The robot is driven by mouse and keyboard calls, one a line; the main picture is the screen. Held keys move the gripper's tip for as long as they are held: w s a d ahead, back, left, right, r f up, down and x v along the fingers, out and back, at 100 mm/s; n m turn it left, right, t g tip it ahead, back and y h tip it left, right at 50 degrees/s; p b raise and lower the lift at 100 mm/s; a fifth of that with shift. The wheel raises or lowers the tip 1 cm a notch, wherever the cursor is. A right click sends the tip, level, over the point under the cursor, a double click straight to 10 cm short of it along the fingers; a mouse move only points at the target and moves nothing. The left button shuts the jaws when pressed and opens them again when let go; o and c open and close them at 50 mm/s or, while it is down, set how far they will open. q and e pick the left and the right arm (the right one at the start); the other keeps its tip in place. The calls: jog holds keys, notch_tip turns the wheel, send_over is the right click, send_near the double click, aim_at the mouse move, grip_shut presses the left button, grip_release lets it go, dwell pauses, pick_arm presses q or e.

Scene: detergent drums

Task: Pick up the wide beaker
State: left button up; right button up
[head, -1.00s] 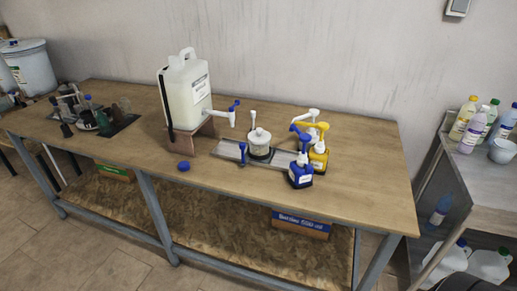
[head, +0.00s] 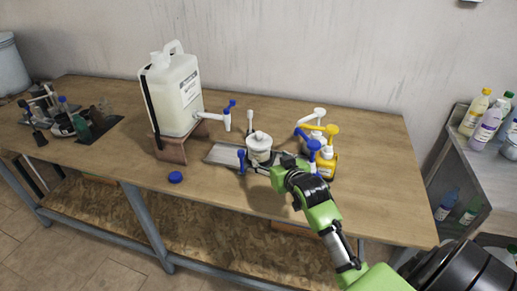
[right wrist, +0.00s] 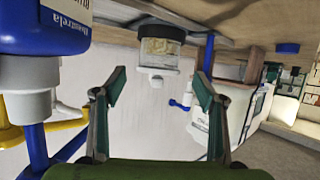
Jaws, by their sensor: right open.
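The wide, short vessel with a white knobbed top and dark lower band (head: 258,147) stands upright on the grey tray; I take it for the wide beaker, though its label is unclear. In the right wrist view the picture is upside down and this clear-walled vessel (right wrist: 158,50) shows beyond and between my fingertips. My right gripper (head: 278,172) is close in front of it, at the tray's near edge. Its two fingers (right wrist: 160,82) are spread with nothing between them. My left gripper is out of view.
Blue, yellow and white pump bottles (head: 325,162) stand right beside my right gripper; a blue bottle (right wrist: 60,25) is close in the wrist view. A large white canister (head: 175,90) with a tap stands left. A blue cap (head: 175,177) lies on the bare front tabletop (head: 215,193).

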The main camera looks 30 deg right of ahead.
aim_at(263, 152)
jog(key=x, duration=0.3)
jog(key=shift+w+f, duration=0.2)
jog(key=shift+x, duration=1.15)
jog(key=shift+w+d+p, duration=0.2)
jog(key=shift+w+p, duration=0.15)
jog(key=shift+p, duration=0.05)
jog(key=shift+p+x, duration=0.3)
jog(key=shift+x, duration=1.7)
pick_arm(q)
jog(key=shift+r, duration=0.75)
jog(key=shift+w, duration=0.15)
pick_arm(e)
jog(key=shift+c, duration=0.5)
jog(key=c, duration=1)
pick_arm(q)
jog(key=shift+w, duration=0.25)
pick_arm(e)
jog(key=shift+r, duration=0.1)
